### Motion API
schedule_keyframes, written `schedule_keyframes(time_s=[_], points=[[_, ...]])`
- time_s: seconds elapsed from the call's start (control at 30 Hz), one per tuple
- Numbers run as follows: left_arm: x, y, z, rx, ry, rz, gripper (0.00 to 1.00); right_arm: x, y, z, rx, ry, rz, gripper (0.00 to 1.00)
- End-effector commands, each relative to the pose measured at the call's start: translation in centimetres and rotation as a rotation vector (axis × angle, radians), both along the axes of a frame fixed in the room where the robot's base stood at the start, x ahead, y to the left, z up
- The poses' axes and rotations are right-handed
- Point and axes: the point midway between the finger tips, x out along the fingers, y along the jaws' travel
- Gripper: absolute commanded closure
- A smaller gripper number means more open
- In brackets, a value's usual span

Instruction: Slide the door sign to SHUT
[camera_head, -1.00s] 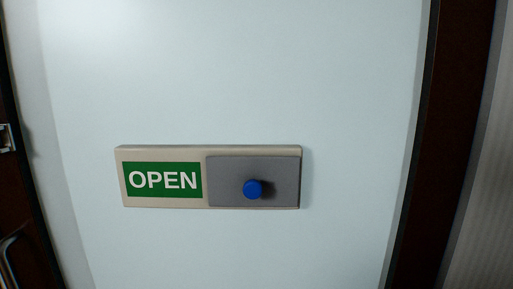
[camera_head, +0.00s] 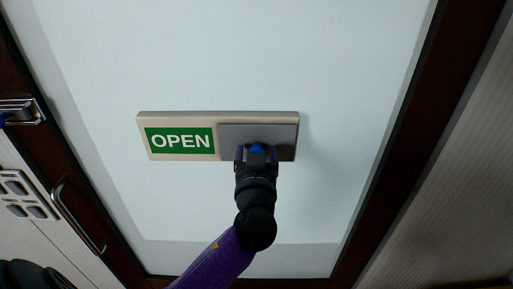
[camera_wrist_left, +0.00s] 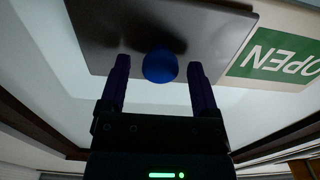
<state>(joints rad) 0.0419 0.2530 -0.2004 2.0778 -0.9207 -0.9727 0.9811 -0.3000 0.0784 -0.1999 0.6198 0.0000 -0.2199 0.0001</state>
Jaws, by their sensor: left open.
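The door sign (camera_head: 220,116) is a beige board on the pale door, with a green OPEN panel (camera_head: 180,141) showing on its left. A grey sliding plate (camera_head: 285,138) covers the right part of the board. Its blue knob (camera_head: 257,148) is partly hidden by my left gripper (camera_head: 257,154) in the head view. In the left wrist view the knob (camera_wrist_left: 160,66) sits between the two purple fingertips of the open left gripper (camera_wrist_left: 160,80), with a gap on each side. My right gripper is not in view.
The pale door panel (camera_head: 230,60) around the sign is clear, within a dark frame (camera_head: 400,150). A curved metal handle (camera_head: 78,220) and a switch plate (camera_head: 25,195) are at the left. A metal latch (camera_head: 20,112) is above them.

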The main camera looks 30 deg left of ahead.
Motion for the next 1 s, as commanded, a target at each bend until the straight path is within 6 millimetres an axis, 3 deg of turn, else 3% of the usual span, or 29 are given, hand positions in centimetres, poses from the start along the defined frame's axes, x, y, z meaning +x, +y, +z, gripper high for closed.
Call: schedule_keyframes(time_s=[0.23,0.6,0.63,1.0], points=[[0.16,0.10,-0.04,0.000,0.000,-0.001,0.20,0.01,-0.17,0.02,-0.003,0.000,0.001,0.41],[0.14,0.08,-0.04,0.001,0.001,-0.001,0.97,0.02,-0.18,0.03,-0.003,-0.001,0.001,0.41],[0.14,0.08,-0.04,0.001,0.001,-0.001,1.00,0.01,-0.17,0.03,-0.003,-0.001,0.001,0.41],[0.14,0.06,-0.05,0.000,0.001,-0.001,1.00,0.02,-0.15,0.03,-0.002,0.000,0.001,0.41]])
